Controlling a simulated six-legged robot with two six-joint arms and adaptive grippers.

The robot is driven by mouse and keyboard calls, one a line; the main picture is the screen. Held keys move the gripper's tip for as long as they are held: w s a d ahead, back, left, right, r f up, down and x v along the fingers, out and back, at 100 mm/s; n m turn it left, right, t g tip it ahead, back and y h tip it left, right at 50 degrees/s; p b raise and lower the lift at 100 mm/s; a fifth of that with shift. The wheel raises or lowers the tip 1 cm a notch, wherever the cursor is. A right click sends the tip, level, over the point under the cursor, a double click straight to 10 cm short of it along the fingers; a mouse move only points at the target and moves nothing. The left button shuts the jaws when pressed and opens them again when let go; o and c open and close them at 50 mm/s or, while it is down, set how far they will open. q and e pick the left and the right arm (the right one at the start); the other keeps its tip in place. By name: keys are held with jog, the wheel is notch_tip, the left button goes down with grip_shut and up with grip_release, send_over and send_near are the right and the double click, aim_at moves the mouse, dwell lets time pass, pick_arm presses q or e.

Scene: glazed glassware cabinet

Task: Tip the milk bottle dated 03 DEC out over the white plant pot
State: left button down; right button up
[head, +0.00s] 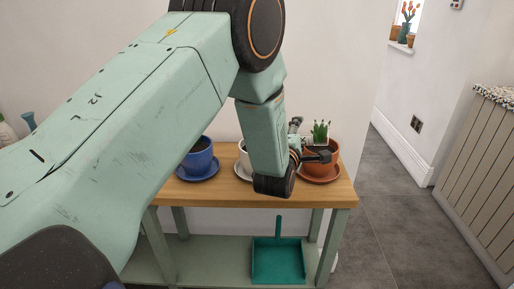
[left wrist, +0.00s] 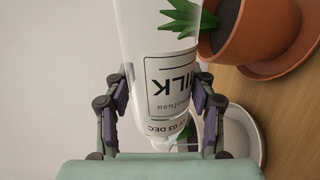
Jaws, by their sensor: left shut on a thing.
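The milk bottle (left wrist: 172,78) is clear glass, with a MILK label upside down in the left wrist view and a tag reading 03 DEC. My left gripper (left wrist: 162,88) is shut on it, one finger on each side. In the head view the left gripper (head: 308,143) is above the bench, in front of the terracotta pot; I cannot make out the bottle there. The white plant pot (head: 242,152) stands on its saucer, partly hidden behind my left arm. In the left wrist view a white pot and saucer (left wrist: 258,140) show beyond the bottle's lower end. My right gripper is out of view.
A terracotta pot (head: 316,168) with a green plant stands right of the white pot, close to the gripper. A blue pot (head: 200,160) stands on the left. The wooden bench (head: 215,188) has a lower shelf with a teal dustpan (head: 278,262).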

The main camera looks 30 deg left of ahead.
pick_arm(q)
jog(key=shift+a+r+n, duration=0.15)
jog(key=shift+r+n, duration=0.35)
jog(key=shift+r, duration=0.15)
dwell(0.6)
